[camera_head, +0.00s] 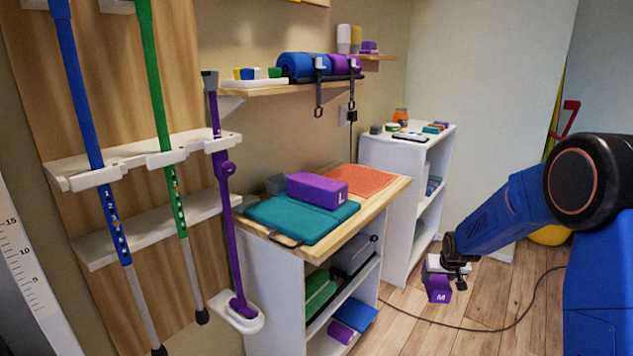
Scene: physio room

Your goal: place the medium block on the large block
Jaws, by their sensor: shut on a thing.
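The large block (317,189) is purple, marked L, and lies on a teal folded mat (293,219) on the wooden-topped cabinet. The medium block (438,289) is purple, marked M, and hangs from my gripper (447,270) above the floor. My gripper is shut on the medium block, to the right of the large block and lower in the picture. The fingers are small and partly hidden in this view.
An orange mat (362,181) lies behind the large block on the wooden top (388,195). A white shelf unit (405,160) with small items stands behind. Canes hang at the left. A cable (470,328) lies on the floor.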

